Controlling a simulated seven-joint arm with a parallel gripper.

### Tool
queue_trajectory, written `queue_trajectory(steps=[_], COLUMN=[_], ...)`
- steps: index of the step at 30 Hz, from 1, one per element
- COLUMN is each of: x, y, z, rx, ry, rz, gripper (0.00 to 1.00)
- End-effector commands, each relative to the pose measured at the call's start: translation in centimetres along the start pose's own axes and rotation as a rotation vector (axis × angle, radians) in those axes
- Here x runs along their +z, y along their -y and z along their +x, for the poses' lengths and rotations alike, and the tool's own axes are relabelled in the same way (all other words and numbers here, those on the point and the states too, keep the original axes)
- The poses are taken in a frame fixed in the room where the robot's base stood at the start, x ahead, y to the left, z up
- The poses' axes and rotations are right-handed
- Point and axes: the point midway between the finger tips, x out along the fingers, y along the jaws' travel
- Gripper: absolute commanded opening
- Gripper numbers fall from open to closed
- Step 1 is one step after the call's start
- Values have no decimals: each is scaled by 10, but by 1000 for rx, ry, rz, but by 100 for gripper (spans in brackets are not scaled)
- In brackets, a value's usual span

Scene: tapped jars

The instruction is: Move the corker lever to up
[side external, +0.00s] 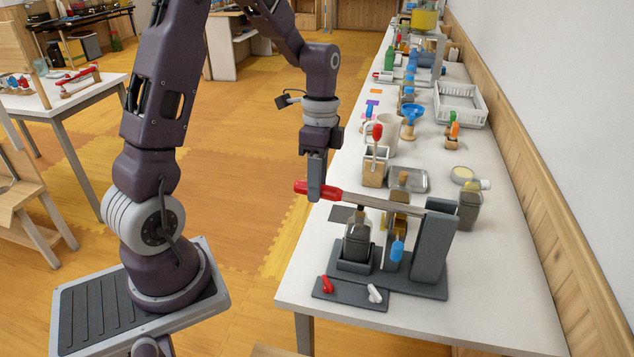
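The corker (433,245) is a dark grey stand on the near end of the white table. Its lever (375,202) runs from the grey post out to the left, close to level, and ends in a red handle (300,187). My gripper (316,190) points down at the red handle. A finger covers part of the handle, and red shows on both sides of it. The far finger is hidden, so I cannot tell whether the gripper is closed on it. A dark bottle (357,243) stands upright in the corker's holder under the lever.
A grey plate (350,302) in front bears small red and white switches. A blue-handled tap (397,250) is beside the bottle. Behind stand a wooden block (375,168) with a red-topped stick, a metal tray (412,180), a dark jar (469,210) and a white basket (460,104). The wall bounds the right.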

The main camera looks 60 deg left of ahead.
Motion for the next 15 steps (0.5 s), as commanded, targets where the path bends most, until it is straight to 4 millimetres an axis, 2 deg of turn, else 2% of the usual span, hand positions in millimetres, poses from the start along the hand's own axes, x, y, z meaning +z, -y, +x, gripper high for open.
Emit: queue_trajectory(steps=[1, 4, 15], x=[0, 0, 0], y=[0, 0, 0], z=[0, 0, 0], rx=[0, 0, 0], ry=[0, 0, 0], rz=[0, 0, 0], gripper=[21, 1, 0])
